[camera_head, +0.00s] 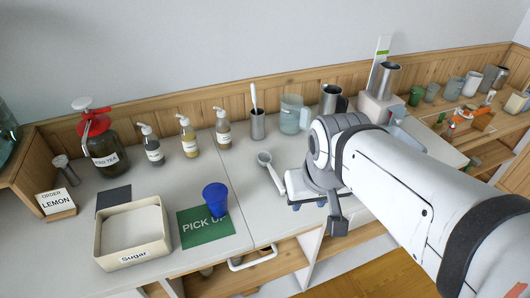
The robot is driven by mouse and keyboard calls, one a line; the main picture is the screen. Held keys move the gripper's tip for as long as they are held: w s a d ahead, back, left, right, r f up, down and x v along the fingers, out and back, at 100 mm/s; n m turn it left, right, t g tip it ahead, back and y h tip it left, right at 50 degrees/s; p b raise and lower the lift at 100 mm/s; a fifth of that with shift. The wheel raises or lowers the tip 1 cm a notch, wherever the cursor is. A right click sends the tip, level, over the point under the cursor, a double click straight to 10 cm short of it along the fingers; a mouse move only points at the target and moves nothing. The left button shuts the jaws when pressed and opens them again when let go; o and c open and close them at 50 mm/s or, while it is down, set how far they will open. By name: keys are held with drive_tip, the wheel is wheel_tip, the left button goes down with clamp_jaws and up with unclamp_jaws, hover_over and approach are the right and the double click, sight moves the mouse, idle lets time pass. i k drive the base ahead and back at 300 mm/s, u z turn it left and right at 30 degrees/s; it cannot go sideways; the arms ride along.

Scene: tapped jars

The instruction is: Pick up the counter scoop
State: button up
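The counter scoop (266,161) is a small pale scoop with a round bowl and a light handle. It shows in the head view near the middle of the counter, its bowl toward the back. Its handle runs down and right toward my gripper (307,202), and its lower end is close to the gripper's left side. My arm comes in from the right and covers most of the gripper. The fingertips are largely hidden, so I cannot tell whether they touch the handle or how far apart they are.
A Sugar bin (133,257), a green pick-up mat (192,238) with a blue cup (215,197), and an order card (56,202) are at left. Pump bottles (188,138), a jar of tea (103,150), a metal cup (258,124) and a clear pitcher (291,115) line the back.

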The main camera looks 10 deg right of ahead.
sight(264, 158)
drive_tip(key=u, duration=0.1)
drive_tip(key=k, duration=0.15)
drive_tip(key=z, duration=2.35)
drive_tip(key=k, duration=1.75)
drive_tip(key=u, duration=0.85)
drive_tip(key=i, duration=1)
drive_tip(key=u, duration=0.05)
